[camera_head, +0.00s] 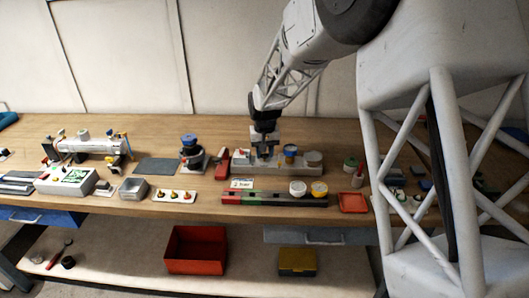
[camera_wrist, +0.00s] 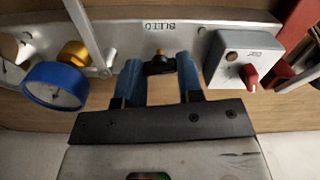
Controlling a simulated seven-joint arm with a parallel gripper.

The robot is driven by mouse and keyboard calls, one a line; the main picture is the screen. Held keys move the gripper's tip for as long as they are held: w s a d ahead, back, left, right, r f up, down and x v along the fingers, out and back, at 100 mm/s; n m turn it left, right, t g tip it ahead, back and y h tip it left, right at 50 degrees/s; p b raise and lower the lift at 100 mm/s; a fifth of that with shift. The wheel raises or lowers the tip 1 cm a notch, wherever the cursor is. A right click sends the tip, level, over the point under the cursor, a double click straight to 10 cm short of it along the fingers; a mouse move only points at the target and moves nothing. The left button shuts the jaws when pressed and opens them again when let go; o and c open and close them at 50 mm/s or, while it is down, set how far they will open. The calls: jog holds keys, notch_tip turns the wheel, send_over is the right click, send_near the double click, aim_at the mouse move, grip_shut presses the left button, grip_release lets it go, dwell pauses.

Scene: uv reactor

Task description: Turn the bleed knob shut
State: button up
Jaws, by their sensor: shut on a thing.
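The bleed knob (camera_wrist: 160,66) is small and black with a small orange-yellow part at its top. It sits below the upside-down BLEED label on a pale metal panel (camera_wrist: 205,17) in the wrist view. My gripper (camera_wrist: 159,72) has its two blue fingers on either side of the knob and is shut on it. In the head view my gripper (camera_head: 265,155) points down at the grey fixture on the bench, and the knob cannot be made out there. How far the knob is turned cannot be told.
Beside the knob are a blue-rimmed gauge (camera_wrist: 56,86) with a brass fitting and a grey box with a red knob (camera_wrist: 250,74). In front of the fixture lies a dark rail (camera_head: 262,199) with white and yellow round pieces. A red tray (camera_head: 353,203) is to the right.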

aim_at(265, 154)
jog(key=shift+m, duration=1.1)
jog(key=o, duration=0.9)
jog(key=shift+o, duration=0.2)
jog(key=shift+r, duration=0.15)
jog(key=shift+r, duration=3.75)
jog(key=shift+r, duration=0.1)
